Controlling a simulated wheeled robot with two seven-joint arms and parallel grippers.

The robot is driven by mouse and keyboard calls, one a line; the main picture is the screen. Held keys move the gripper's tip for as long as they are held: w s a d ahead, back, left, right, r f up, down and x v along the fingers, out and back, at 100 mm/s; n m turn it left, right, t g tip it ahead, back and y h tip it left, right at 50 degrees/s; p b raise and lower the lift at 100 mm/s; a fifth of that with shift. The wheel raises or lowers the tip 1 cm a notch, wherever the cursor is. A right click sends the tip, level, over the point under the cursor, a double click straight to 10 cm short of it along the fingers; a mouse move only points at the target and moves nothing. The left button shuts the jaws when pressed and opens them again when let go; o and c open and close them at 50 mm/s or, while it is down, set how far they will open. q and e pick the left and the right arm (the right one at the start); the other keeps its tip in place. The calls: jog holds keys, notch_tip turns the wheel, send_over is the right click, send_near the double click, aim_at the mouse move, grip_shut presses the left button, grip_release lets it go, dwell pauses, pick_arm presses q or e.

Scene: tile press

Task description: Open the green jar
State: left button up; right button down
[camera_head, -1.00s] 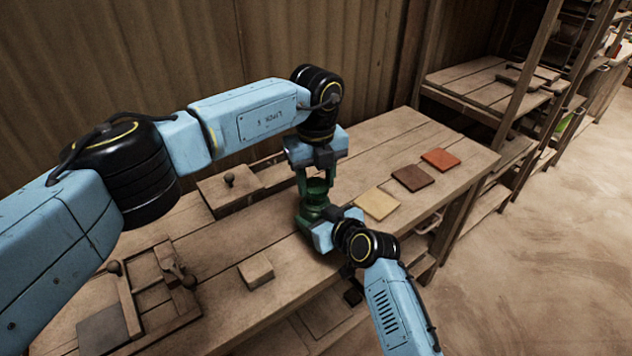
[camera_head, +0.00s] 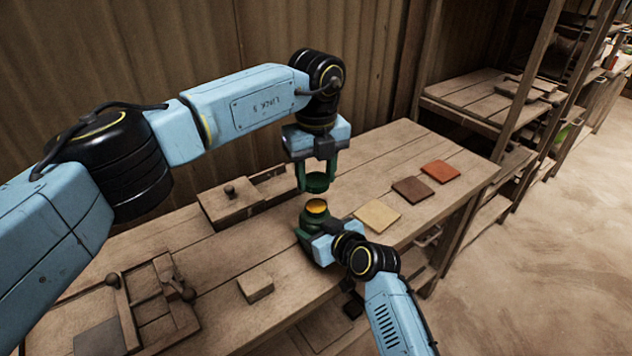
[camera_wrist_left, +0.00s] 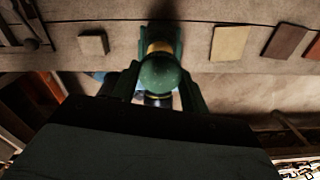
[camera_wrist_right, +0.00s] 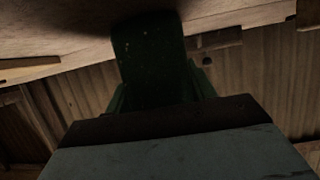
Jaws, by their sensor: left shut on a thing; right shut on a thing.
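The green jar (camera_head: 308,222) stands on the wooden table (camera_head: 225,305), its mouth uncovered and showing yellow-orange contents (camera_head: 316,206). My right gripper (camera_head: 312,240) is shut on the jar's body from the front right; the jar's dark green side fills the middle of the right wrist view (camera_wrist_right: 150,62). My left gripper (camera_head: 317,184) points down above the jar, shut on the round green lid (camera_head: 317,182). The lid is apart from the jar, with a clear gap below it. The lid also shows between the fingers in the left wrist view (camera_wrist_left: 160,76).
Yellow (camera_head: 377,216), brown (camera_head: 412,190) and red (camera_head: 440,172) tiles lie right of the jar. A wooden block (camera_head: 256,287) lies at front left. A knobbed wooden lid (camera_head: 230,203) is behind, and a wooden press frame (camera_head: 150,305) is at the left. Shelves (camera_head: 480,95) stand beyond.

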jog(key=shift+c, duration=2.2)
grip_release()
jog(key=shift+s+d, duration=0.1)
